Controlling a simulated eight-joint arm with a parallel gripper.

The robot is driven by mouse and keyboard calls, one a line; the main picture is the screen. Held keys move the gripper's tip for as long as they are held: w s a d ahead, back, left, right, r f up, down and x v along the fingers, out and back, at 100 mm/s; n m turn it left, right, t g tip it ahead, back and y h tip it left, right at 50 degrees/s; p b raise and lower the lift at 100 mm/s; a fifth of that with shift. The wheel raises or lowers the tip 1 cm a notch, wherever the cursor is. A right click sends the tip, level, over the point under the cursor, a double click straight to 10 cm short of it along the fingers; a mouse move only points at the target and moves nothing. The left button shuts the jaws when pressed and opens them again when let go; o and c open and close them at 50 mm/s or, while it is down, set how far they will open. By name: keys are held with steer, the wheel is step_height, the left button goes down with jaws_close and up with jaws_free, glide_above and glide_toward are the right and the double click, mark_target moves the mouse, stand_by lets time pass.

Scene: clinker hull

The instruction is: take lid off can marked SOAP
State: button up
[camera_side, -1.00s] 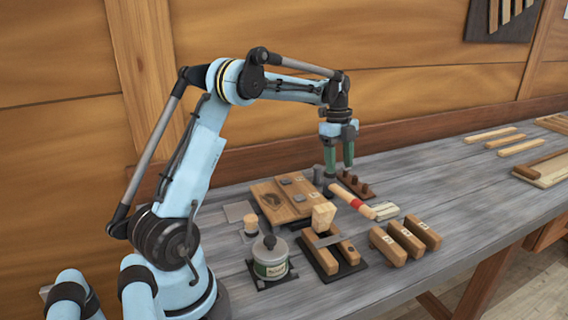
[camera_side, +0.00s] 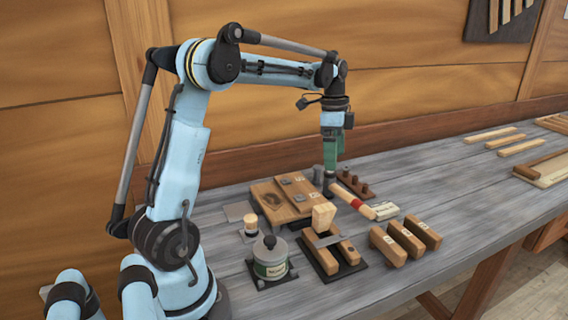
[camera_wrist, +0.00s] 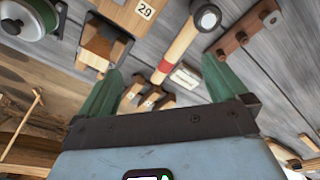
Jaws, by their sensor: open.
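A squat can (camera_side: 271,269) with a green and pale label stands at the front left of the bench on a dark mat. Its writing is too small to read. A grey lid (camera_side: 262,250) with a dark round knob sits on the can. In the wrist view the lidded can (camera_wrist: 30,18) is cut off at the top left corner. My gripper (camera_side: 331,186) is well to the right of and behind the can, over the bench near a hammer. Its green fingers stand apart and empty in the wrist view (camera_wrist: 163,75).
The hammer (camera_side: 353,202) with a red band lies below my gripper. A peg rack (camera_side: 357,186), wooden block holder (camera_side: 333,256), numbered board (camera_side: 295,195), small jar (camera_side: 250,224) and several wooden blocks (camera_side: 405,241) crowd the bench. The right front is clear.

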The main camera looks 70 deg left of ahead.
steer(key=s+d+r+n, duration=0.4)
steer(key=s+n, duration=0.1)
steer(key=n, duration=0.4)
steer(key=n+y, duration=0.1)
steer(key=n, duration=2.8)
glide_above(268, 238)
step_height(268, 238, down, 2)
steer(key=f, duration=0.6)
steer(key=shift+s+a+f, duration=0.15)
steer(key=shift+s+a, duration=0.05)
steer(key=shift+w+d+f, duration=0.1)
steer(key=shift+f, duration=1.25)
steer(key=shift+w+d+f, duration=0.1)
steer(key=shift+f, duration=1.2)
steer(key=shift+c, duration=0.3)
steer(key=c, duration=0.9)
